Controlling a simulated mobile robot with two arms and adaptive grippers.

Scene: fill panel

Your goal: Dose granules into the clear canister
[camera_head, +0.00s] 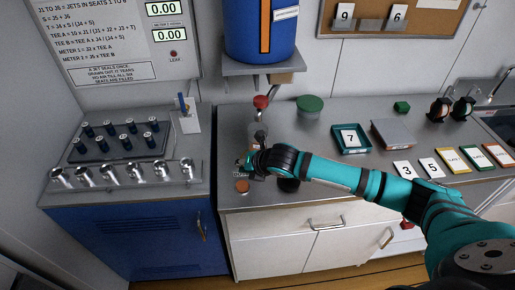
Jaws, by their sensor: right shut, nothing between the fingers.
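A clear canister (254,129) stands on the grey counter under the blue hopper, partly hidden by my right gripper; I cannot make out its contents. The blue hopper (284,38) with an orange vertical strip sits on a wall shelf. A red knob (261,101) is below its outlet. My right gripper (243,167) is shut and empty, in front of the canister as seen here; I cannot tell whether it touches anything. My left gripper is out of view.
An orange-brown disc (242,186) and a dark round item (288,185) lie near the counter's front edge. A green-lidded round item (310,103), a teal tray (351,143) with card 7, and a scale-like box (393,133) stand right.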

